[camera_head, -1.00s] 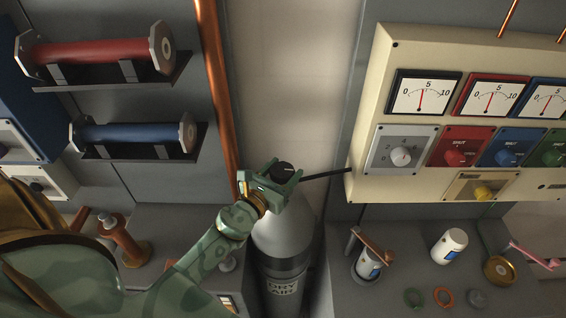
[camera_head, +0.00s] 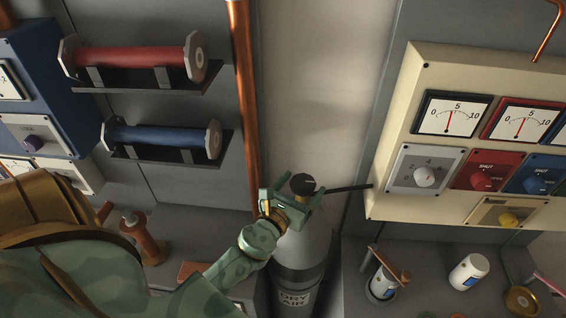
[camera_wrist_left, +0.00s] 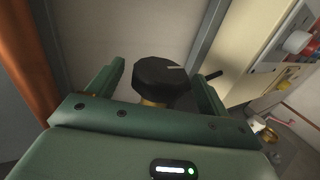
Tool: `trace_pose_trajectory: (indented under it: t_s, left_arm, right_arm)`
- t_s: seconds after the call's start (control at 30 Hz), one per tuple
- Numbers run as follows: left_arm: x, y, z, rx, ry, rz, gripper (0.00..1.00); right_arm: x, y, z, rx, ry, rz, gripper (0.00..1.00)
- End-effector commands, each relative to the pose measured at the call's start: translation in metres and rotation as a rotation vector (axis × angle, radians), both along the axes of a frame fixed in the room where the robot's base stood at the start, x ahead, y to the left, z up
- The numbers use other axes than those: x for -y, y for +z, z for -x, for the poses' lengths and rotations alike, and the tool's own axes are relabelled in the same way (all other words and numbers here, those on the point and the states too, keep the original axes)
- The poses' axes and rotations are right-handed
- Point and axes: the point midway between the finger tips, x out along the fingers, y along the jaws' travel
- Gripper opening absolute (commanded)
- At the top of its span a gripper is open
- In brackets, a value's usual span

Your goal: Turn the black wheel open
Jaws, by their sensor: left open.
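The black wheel (camera_head: 302,184) sits on top of the grey dry air cylinder (camera_head: 303,250), which stands upright between the racks. In the left wrist view the wheel (camera_wrist_left: 161,80) is a faceted black knob with a pale line on its top, above a brass stem. My left gripper (camera_head: 292,192) is open, with one finger on each side of the wheel. In the left wrist view a gap shows between the wheel and each finger of the gripper (camera_wrist_left: 158,84). My right gripper is not in view.
A black rod (camera_head: 348,188) runs from beside the wheel toward the cream meter panel (camera_head: 385,206) on the right. A copper pipe (camera_head: 244,110) stands left of the cylinder. A white can (camera_head: 468,272) stands on the right bench.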

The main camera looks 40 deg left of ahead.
Motion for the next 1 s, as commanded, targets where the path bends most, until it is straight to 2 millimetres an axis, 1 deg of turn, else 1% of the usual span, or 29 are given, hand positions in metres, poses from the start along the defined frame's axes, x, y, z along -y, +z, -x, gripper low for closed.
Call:
trace_pose_trajectory:
  t_s: [0.17, 0.3, 0.4, 0.5, 0.6, 0.7, 1.0]
  left_arm:
    - [0.004, -0.005, 0.046, -0.004, -0.001, 0.0, 0.79]
    - [0.008, -0.007, 0.085, -0.004, -0.001, 0.0, 0.79]
    - [0.011, -0.007, 0.109, -0.004, -0.001, -0.001, 0.79]
    - [0.012, -0.006, 0.127, -0.003, 0.0, 0.0, 0.79]
    - [0.014, -0.004, 0.139, -0.002, -0.001, 0.0, 0.79]
    - [0.014, -0.002, 0.145, -0.001, 0.0, -0.001, 0.79]
    - [0.014, 0.0, 0.147, 0.0, 0.0, 0.0, 0.79]
  right_arm:
    - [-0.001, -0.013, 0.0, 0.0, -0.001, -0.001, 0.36]
    - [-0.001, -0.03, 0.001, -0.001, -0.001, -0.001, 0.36]
    - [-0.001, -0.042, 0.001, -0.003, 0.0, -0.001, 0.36]
    - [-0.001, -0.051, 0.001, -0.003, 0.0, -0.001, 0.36]
    - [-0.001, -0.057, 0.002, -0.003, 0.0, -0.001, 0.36]
    - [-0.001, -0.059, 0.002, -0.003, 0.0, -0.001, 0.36]
    - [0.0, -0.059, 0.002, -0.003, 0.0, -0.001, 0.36]
